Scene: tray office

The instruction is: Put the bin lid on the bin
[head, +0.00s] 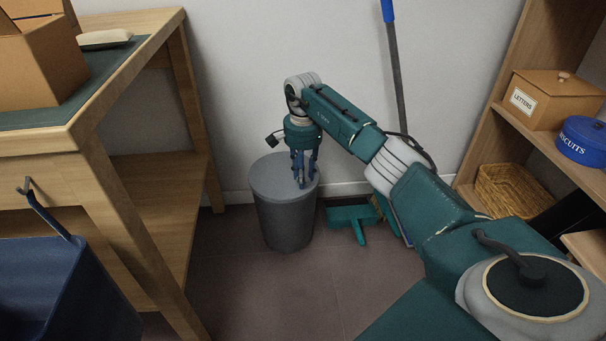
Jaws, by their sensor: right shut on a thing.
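A grey round bin (284,226) stands upright on the floor near the back wall. A lighter grey round lid (270,178) is over its top and looks level. From this angle I cannot tell whether the lid rests fully on the rim. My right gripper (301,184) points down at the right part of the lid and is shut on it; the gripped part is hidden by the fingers. My left gripper does not show.
A wooden table (110,100) with boxes stands left, a blue container (62,285) in front of it. A teal dustpan (352,215) and a broom handle (396,80) are right of the bin. A shelf (497,135) stands right. The floor before the bin is clear.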

